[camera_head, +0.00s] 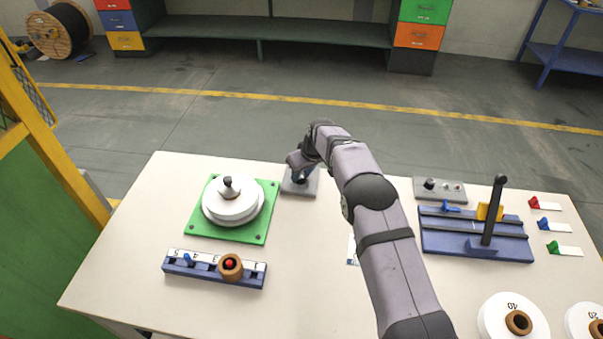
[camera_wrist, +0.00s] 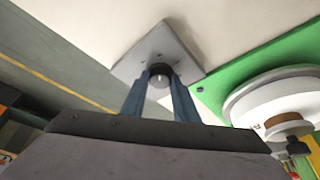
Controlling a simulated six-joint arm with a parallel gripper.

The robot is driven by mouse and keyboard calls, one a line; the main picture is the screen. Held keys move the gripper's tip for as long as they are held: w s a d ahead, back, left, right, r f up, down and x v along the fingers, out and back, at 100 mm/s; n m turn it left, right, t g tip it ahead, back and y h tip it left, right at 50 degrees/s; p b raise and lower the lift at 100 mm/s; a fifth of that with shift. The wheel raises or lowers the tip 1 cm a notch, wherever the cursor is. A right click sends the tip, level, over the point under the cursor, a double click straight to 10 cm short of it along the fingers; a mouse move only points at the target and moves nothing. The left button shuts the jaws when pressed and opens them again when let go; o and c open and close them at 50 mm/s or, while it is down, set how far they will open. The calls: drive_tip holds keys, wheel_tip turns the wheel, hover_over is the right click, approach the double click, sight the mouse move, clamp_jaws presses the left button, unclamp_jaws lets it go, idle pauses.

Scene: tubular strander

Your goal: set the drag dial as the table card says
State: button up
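The drag dial (camera_wrist: 160,77) is a small dark round knob with a pale mark, on a square grey plate (camera_wrist: 183,47). In the head view the plate (camera_head: 301,188) lies right of the green base, and my arm hides the dial. My gripper (camera_wrist: 160,81) points at the plate, with its two blue-grey fingers on either side of the dial. I cannot tell whether they press on it or stand slightly apart. A white card (camera_head: 352,250) on the table is mostly hidden behind my arm; its text is not readable.
A white stepped disc (camera_head: 236,206) sits on a green plate (camera_head: 257,233) left of the dial. A numbered blue rail (camera_head: 214,277) lies in front. A blue fixture (camera_head: 470,243) with an upright black lever, a switch box (camera_head: 440,188), coloured tags and white numbered discs (camera_head: 510,318) are right.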

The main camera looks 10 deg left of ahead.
drive_tip(key=shift+m, duration=0.4)
drive_tip(key=m+b, duration=0.1)
drive_tip(key=m+h+b, duration=0.1)
drive_tip(key=m, duration=0.1)
drive_tip(key=m+t+h+b, duration=0.1)
drive_tip(key=m, duration=0.1)
drive_tip(key=shift+a+f, duration=0.15)
drive_tip(key=shift+a, duration=0.1)
drive_tip(key=m, duration=0.2)
drive_tip(key=m+h, duration=0.1)
drive_tip(key=m, duration=0.1)
drive_tip(key=shift+a+h, duration=0.1)
drive_tip(key=shift+h, duration=0.2)
drive_tip(key=shift+s+m, duration=0.1)
drive_tip(key=shift+m, duration=0.4)
drive_tip(key=o, duration=1.1)
drive_tip(key=shift+c, duration=0.2)
drive_tip(key=shift+r, duration=0.2)
drive_tip(key=b+v, duration=0.2)
drive_tip(key=v, duration=0.5)
drive_tip(key=shift+b, duration=0.35)
